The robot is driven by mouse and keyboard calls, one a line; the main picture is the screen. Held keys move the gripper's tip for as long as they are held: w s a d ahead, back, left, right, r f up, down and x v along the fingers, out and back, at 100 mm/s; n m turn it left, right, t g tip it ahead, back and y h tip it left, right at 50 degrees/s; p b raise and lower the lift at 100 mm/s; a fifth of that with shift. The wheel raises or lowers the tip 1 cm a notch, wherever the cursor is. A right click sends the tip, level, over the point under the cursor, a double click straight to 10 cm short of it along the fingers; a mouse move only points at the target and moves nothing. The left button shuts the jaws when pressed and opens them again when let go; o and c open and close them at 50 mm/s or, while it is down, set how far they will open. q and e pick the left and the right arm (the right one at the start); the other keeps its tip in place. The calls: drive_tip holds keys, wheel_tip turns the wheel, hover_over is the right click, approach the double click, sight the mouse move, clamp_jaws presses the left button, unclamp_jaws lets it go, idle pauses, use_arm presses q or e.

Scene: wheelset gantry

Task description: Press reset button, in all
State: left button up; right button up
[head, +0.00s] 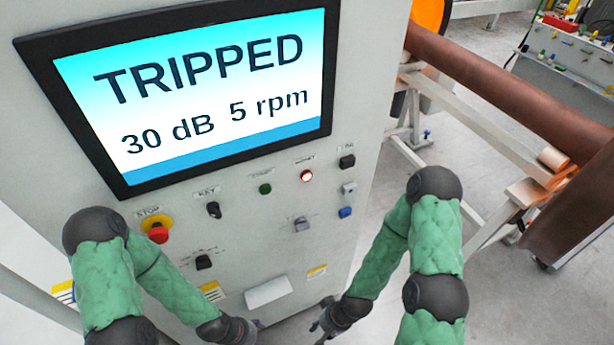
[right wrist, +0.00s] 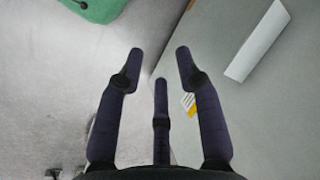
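The grey control cabinet (head: 230,240) carries a screen (head: 200,85) that reads TRIPPED, 30 dB, 5 rpm. Below the screen, a lit red button (head: 306,176) sits under a small label that looks like RESET, though it is blurred. My right gripper (head: 322,326) is low, beyond the cabinet's lower right, well below the button. In the right wrist view my right gripper (right wrist: 160,62) has its dark fingers spread, with nothing between them. My left gripper (head: 243,332) is low in front of the cabinet, and its fingers are too unclear to judge.
The panel also has a red and yellow STOP button (head: 157,232), a key switch (head: 213,209), a green button (head: 265,188) and a blue button (head: 345,212). A white ledge (head: 269,291) sits lower down. A brown shaft (head: 500,85) on a frame stands to the right.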

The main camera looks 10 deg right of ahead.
clamp_jaws()
idle(1.0)
